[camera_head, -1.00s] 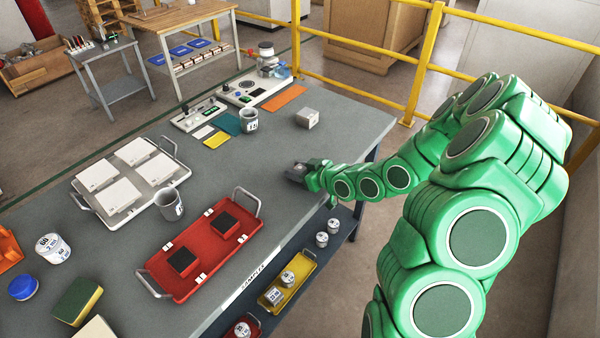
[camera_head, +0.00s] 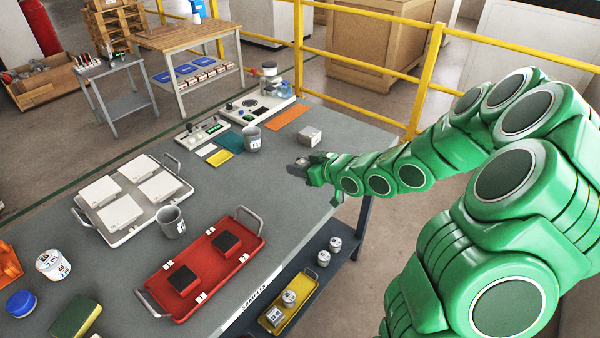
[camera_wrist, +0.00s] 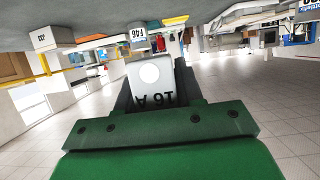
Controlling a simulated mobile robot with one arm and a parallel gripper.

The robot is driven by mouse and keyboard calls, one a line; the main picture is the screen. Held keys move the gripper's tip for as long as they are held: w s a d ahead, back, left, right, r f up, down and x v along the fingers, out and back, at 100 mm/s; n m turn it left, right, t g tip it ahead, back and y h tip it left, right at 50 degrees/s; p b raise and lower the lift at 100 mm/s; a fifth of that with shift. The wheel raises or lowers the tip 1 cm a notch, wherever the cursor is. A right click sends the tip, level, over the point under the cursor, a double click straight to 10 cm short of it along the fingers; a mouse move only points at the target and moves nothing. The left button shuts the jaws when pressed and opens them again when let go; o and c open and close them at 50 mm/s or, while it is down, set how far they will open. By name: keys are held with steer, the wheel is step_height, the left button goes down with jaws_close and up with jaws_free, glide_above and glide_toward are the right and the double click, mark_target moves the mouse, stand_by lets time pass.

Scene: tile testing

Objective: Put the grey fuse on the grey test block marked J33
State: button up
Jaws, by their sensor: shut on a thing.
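In the wrist view, which is upside down, my gripper (camera_wrist: 155,95) is shut on a light grey fuse (camera_wrist: 152,82) with a round white spot and the mark "16 A". In the head view my gripper (camera_head: 301,167) is low over the right part of the grey table, and the fuse is too small to make out clearly. The grey test block (camera_head: 310,136) stands on the table just beyond my gripper, apart from it. It also shows in the wrist view (camera_wrist: 44,40) at the upper left, with a small dark mark that I cannot read surely.
A grey mug (camera_head: 251,141) stands left of the block. An orange mat (camera_head: 287,117) lies behind it. A red tray (camera_head: 215,285) with two dark blocks and a white tray (camera_head: 116,237) with several white boxes lie nearer. Bare table surrounds the test block.

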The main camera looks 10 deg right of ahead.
steer(key=shift+d+r, duration=0.1)
steer(key=shift+r, duration=0.1)
steer(key=w+d+r+t+h, duration=0.1)
steer(key=w+d+r, duration=0.2)
steer(key=w+d, duration=0.5)
steer(key=w+r, duration=0.3)
steer(key=g+y, duration=0.1)
glide_above(306, 130)
steer(key=f, duration=0.7)
steer(key=shift+s, duration=0.3)
steer(key=shift+w+f, duration=0.35)
steer(key=shift+f, duration=1.65)
steer(key=shift+f, duration=0.15)
